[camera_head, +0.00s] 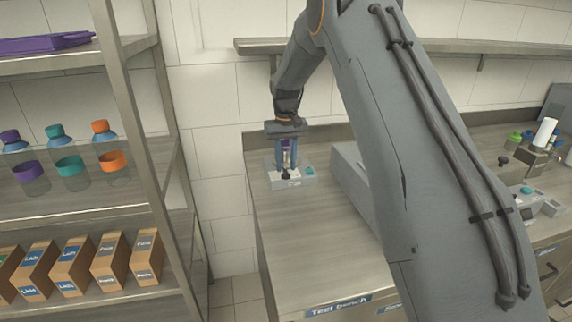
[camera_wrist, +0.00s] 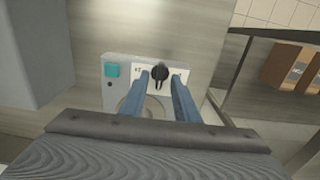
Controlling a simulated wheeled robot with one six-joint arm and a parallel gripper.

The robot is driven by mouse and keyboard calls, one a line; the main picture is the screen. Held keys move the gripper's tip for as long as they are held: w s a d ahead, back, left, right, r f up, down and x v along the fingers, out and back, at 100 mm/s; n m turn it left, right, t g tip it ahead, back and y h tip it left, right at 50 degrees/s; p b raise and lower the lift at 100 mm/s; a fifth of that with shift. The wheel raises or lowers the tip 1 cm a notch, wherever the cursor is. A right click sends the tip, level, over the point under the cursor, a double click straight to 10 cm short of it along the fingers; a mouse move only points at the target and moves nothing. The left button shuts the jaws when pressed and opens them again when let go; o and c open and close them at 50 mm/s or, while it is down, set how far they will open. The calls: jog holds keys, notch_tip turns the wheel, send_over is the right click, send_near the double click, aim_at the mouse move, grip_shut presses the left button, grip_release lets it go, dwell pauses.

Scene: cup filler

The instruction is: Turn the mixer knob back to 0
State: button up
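The mixer (camera_head: 300,181) is a small light grey box on the bench, with a white front panel and a teal button (camera_head: 309,170). It also shows in the wrist view (camera_wrist: 118,98). Its black knob (camera_wrist: 158,74) sits on the white panel between two printed marks too small to read. In the head view the knob (camera_head: 286,175) is a small dark spot. My gripper (camera_head: 286,163) points down over the mixer. In the wrist view its two blue fingers (camera_wrist: 161,75) are apart, one on each side of the knob. I cannot tell whether they touch it.
A metal shelf rack (camera_head: 150,110) with bottles, cups and boxes stands at the left. A grey box-like unit (camera_head: 350,172) stands on the bench right of the mixer. The bench top (camera_head: 290,245) in front of the mixer is clear. A wall shelf (camera_head: 250,47) runs behind my arm.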

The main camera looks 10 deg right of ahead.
jog(key=shift+f, duration=0.8)
grip_shut()
